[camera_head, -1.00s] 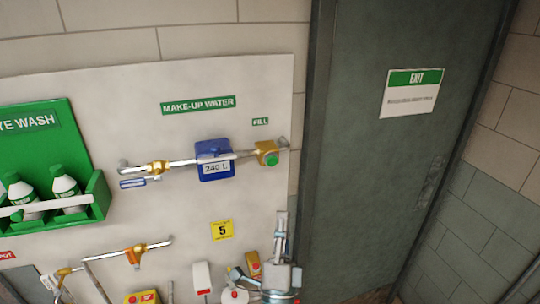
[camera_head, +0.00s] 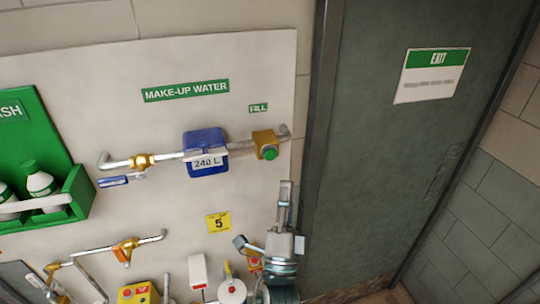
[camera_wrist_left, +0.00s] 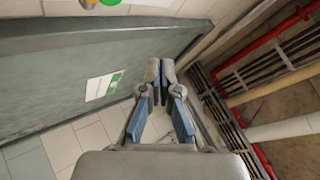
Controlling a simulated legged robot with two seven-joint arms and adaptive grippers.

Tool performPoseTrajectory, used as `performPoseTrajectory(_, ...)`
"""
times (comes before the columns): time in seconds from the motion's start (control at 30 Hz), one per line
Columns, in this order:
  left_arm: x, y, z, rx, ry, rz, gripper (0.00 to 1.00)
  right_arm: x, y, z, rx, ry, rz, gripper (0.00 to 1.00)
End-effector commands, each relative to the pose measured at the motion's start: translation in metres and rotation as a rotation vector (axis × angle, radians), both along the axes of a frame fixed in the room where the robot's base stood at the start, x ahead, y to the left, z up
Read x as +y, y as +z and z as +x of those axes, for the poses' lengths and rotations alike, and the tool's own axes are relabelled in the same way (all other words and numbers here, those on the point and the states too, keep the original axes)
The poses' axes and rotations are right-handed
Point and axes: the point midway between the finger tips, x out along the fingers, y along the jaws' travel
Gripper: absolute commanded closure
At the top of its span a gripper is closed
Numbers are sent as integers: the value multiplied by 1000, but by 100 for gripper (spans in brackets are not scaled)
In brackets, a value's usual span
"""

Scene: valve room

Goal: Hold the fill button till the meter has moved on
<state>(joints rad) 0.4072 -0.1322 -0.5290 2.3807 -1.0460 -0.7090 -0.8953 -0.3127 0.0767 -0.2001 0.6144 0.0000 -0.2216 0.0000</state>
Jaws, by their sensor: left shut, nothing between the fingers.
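The green fill button (camera_head: 270,153) sits on a brass block (camera_head: 263,140) at the right end of the make-up water pipe, below the FILL label (camera_head: 258,108). The blue meter (camera_head: 206,140) left of it reads 240 L. My left gripper (camera_head: 286,186) points upward below and slightly right of the button, apart from it in the picture. Its fingers are shut and empty. In the left wrist view my left gripper (camera_wrist_left: 160,72) shows fingertips together, and a green round part, likely the button (camera_wrist_left: 110,2), is cut off at the top edge. My right gripper is not in view.
A blue-handled valve (camera_head: 142,161) is on the same pipe. Lower pipes (camera_head: 125,250), a yellow box (camera_head: 138,293) and a white-and-red device (camera_head: 198,271) line the board's bottom. A green eye wash station (camera_head: 75,195) is left, a grey exit door (camera_head: 400,160) right.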

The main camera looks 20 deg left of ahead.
Motion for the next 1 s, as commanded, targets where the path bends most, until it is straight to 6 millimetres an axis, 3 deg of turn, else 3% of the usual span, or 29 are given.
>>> performPoseTrajectory(0.3,24,0,34,-1,4,2,100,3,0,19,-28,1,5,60)
performPoseTrajectory(0.53,40,0,57,0,2,1,100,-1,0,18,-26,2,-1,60)
performPoseTrajectory(1.0,46,0,67,-1,0,0,100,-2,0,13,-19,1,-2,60)
